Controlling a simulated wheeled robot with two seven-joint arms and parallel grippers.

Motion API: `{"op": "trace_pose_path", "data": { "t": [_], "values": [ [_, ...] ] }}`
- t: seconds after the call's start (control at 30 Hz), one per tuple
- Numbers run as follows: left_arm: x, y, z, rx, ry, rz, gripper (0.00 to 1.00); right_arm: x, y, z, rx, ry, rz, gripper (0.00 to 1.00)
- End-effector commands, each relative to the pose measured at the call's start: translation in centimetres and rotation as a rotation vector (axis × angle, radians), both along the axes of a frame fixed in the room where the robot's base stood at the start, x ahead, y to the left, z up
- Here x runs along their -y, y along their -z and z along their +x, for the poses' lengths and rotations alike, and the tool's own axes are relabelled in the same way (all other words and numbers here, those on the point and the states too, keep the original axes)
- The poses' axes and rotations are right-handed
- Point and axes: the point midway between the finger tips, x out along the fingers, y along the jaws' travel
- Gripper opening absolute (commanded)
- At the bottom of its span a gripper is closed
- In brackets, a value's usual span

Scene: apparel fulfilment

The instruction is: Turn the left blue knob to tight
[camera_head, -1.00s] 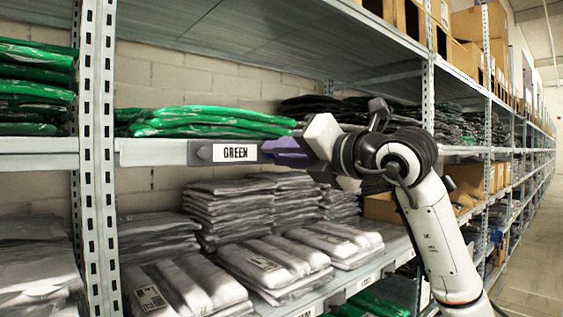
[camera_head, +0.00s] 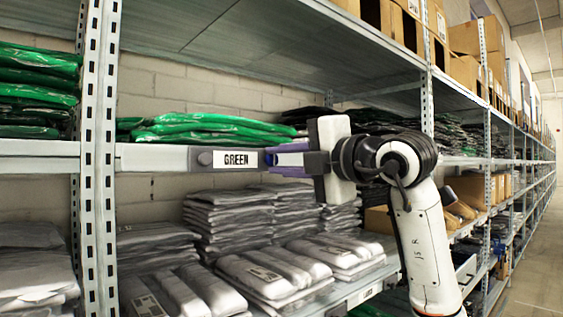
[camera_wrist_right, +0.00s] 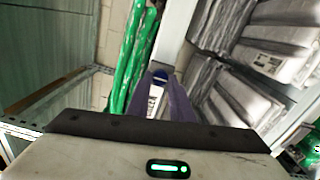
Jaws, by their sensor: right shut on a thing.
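My left gripper is not in view.
Green bagged garments (camera_head: 205,130) lie on the shelf just above the label. Grey bagged stacks (camera_head: 230,215) fill the shelf below. A perforated upright post (camera_head: 98,150) stands to the left. The aisle floor (camera_head: 525,260) at the right is clear.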

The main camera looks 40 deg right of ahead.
Motion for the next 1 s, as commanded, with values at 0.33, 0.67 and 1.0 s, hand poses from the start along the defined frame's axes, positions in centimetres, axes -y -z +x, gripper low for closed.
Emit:
{"op": "trace_pose_path", "data": {
  "t": [0.33, 0.67, 1.0],
  "values": [
    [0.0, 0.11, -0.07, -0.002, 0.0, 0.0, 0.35, 0.05, -0.02, -0.01, -0.001, 0.001, 0.021, 0.0],
    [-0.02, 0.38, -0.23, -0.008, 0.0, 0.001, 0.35, 0.04, -0.02, -0.01, -0.001, 0.001, 0.02, 0.39],
    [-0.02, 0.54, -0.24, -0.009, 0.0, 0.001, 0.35, 0.1, -0.01, -0.45, 0.001, 0.001, 0.019, 0.39]
  ]
}}
